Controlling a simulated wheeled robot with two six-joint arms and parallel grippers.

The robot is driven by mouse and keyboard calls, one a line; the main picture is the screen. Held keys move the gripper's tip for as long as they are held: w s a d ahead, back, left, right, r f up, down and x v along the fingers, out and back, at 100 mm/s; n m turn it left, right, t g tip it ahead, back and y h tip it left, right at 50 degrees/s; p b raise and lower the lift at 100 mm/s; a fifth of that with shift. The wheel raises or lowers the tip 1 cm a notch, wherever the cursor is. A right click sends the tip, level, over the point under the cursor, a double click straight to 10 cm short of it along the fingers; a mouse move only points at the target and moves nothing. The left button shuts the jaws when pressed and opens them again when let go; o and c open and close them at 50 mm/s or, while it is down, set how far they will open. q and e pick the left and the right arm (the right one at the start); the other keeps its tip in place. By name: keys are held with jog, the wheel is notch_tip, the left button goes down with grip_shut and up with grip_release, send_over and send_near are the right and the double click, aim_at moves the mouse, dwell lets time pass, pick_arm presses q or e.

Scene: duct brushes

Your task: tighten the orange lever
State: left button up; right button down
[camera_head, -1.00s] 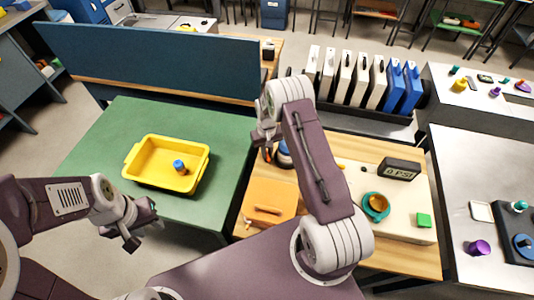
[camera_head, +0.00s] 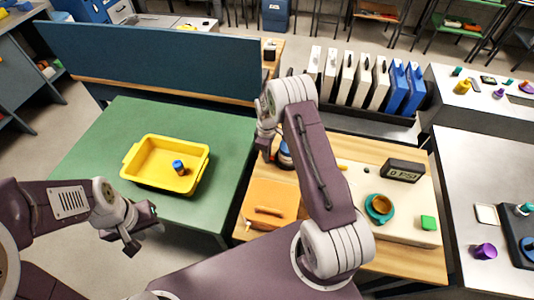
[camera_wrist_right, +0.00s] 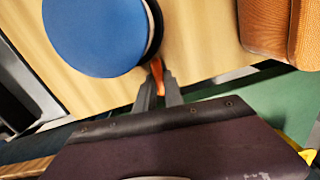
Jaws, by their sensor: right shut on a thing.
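The orange lever (camera_wrist_right: 157,74) sticks out from under the edge of a round part with a blue top (camera_wrist_right: 95,35) in the right wrist view. My right gripper (camera_wrist_right: 160,92) is shut on the lever, with a finger on each side of it. In the head view the blue-topped part (camera_head: 285,155) stands at the left edge of the wooden bench, partly behind my right arm. My right gripper (camera_head: 265,148) is beside it on the left, and the lever is hardly visible there. My left gripper (camera_head: 142,228) is open and empty, in front of the green table.
A yellow tray (camera_head: 128,165) with a blue-topped piece (camera_head: 178,166) sits on the green table (camera_head: 100,140). An orange-brown box (camera_head: 270,203) lies near the blue-topped part. A display (camera_head: 404,170) reads 0 PSI. A blue-grey partition (camera_head: 150,55) stands behind.

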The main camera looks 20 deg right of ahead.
jog(key=shift+n, duration=0.6)
jog(key=c, duration=1.7)
grip_release()
jog(key=shift+r, duration=0.15)
notch_tip(320, 180, up, 9)
jog(key=shift+f+b, duration=0.1)
jog(key=shift+b, duration=0.4)
